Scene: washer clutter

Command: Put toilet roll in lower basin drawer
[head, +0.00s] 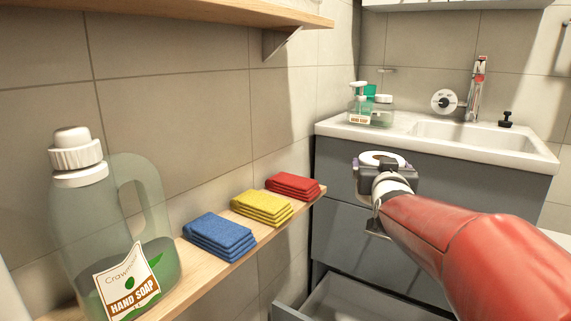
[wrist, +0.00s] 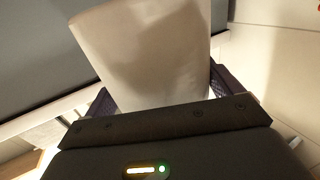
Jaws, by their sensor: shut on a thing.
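My gripper (wrist: 160,95) is shut on a white toilet roll (wrist: 150,50), which fills the middle of the wrist view between the two dark fingers. In the head view the roll's top end (head: 381,159) shows just beyond my gripper (head: 383,172), in front of the grey basin cabinet. The lower basin drawer (head: 345,300) stands open at the bottom of the head view, below and to the left of my arm. The part of its inside that shows looks empty; my arm hides the right part.
A wooden shelf (head: 180,288) on the left holds a large hand soap bottle (head: 120,230) and blue (head: 219,236), yellow (head: 262,207) and red (head: 294,186) folded cloths. The white basin (head: 470,138) carries bottles (head: 370,105) and a tap (head: 477,88). An upper shelf (head: 200,14) juts out above.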

